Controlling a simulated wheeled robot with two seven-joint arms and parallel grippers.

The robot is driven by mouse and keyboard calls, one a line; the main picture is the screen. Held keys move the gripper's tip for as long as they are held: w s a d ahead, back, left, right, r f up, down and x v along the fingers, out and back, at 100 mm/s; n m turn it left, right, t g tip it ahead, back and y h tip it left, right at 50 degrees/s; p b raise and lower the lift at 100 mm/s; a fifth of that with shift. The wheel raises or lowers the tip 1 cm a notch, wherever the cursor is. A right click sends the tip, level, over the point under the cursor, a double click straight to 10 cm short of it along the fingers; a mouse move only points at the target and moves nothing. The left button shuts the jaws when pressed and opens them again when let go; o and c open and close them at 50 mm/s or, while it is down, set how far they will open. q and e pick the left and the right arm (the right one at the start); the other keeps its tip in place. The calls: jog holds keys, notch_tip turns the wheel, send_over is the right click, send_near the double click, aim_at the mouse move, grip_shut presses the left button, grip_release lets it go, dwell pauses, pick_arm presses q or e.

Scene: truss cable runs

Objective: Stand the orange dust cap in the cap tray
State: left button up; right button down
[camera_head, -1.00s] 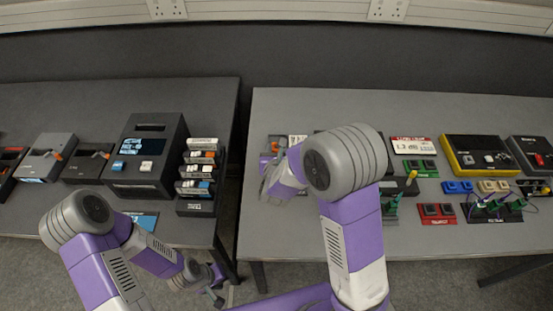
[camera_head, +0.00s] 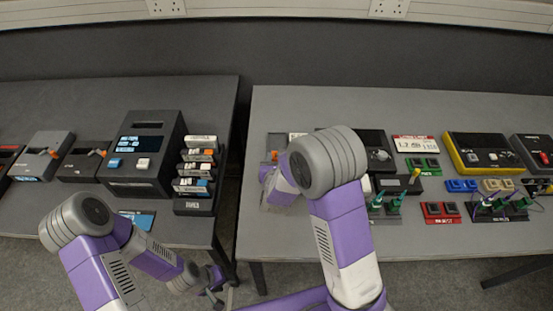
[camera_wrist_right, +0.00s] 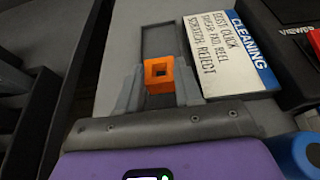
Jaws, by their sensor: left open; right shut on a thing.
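The orange dust cap (camera_wrist_right: 158,77), a small square block with a square hole in its top, is between the fingers of my right gripper (camera_wrist_right: 158,88), which is shut on it. In the right wrist view the dark grey cap tray (camera_wrist_right: 163,40) lies just beyond and beneath the cap; I cannot tell whether they touch. In the head view the tray (camera_head: 277,139) is at the left of the right-hand table, with the orange cap (camera_head: 274,155) at its near end. My right arm covers part of this area. My left gripper (camera_head: 217,289) is open and empty, low in front of the tables.
A white and blue cleaning card (camera_wrist_right: 222,52) lies right beside the tray. The right-hand table (camera_head: 350,105) also carries a yellow-edged tester (camera_head: 487,153) and several coloured blocks and green connectors. The left-hand table holds a cartridge rack (camera_head: 196,178) and dark devices. A gap separates the tables.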

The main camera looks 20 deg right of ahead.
jog(key=shift+f, duration=0.3)
jog(key=c, duration=0.8)
grip_release()
jog(key=shift+o, duration=0.2)
jog(key=shift+r+p, duration=0.35)
jog(key=shift+r, duration=0.1)
jog(key=shift+r+p, duration=0.45)
jog(key=shift+p, duration=0.05)
jog(key=v, duration=0.8)
jog(key=shift+s+a+p, duration=0.1)
jog(key=shift+s+p, duration=0.2)
jog(key=shift+p, duration=0.05)
jog(key=shift+p+v, duration=1.6)
jog(key=shift+p, duration=1.3)
